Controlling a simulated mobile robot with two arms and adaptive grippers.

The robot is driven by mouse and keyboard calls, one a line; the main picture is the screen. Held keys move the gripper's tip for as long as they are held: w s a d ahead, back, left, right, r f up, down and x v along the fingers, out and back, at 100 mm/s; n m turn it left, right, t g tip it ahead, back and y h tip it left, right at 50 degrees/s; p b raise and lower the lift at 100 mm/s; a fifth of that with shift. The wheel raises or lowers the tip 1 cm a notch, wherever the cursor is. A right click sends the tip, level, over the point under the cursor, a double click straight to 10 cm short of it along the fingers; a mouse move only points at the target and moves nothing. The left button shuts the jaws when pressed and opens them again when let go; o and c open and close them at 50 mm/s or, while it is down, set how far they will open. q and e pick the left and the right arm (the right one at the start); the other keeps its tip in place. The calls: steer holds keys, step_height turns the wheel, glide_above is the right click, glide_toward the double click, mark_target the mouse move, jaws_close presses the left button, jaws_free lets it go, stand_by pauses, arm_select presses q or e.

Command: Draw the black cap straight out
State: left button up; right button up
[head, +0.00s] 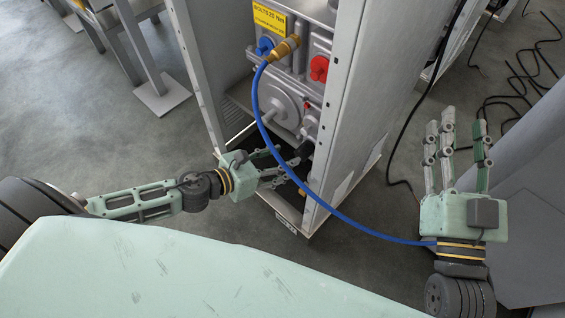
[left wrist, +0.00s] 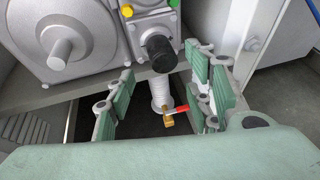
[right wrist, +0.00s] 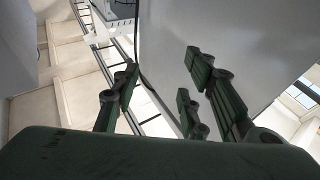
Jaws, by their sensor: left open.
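The black cap (left wrist: 161,53) sits on the front of a grey block, above a white ribbed pipe, in the left wrist view. In the head view it is a dark shape (head: 305,149) low inside the cabinet, partly behind fingers. My left gripper (head: 288,170) reaches into the cabinet. In the left wrist view its fingers (left wrist: 165,95) are spread, one side left and one side right of the cap, and I see no contact. My right gripper (head: 457,135) points up at the right, away from the cabinet. Its fingers (right wrist: 160,95) are spread and empty in the right wrist view.
The cabinet's right panel (head: 350,110) and left post (head: 195,75) flank the opening. A blue hose (head: 330,208) runs from a brass fitting (head: 286,47) towards my right wrist. A red-handled valve (left wrist: 177,112) is below the cap. Black cables (head: 520,85) lie on the floor.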

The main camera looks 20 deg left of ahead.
mark_target(296, 153)
arm_select(q)
steer(key=x, duration=0.6)
steer(key=shift+w, duration=0.1)
steer(key=shift+w+d+f+b, duration=0.2)
steer(key=shift+w+d+b, duration=0.15)
steer(key=shift+w, duration=0.25)
arm_select(e)
steer(key=shift+s+r+t+y, duration=0.15)
steer(key=shift+s+r+t, duration=0.1)
steer(key=shift+r, duration=0.25)
steer(key=shift+s+r+t+y, duration=0.15)
steer(key=shift+r+t, duration=0.15)
steer(key=shift+r, duration=0.2)
steer(key=shift+s+r+t+y, duration=0.1)
steer(key=shift+s+r+t, duration=0.15)
steer(key=shift+r, duration=0.25)
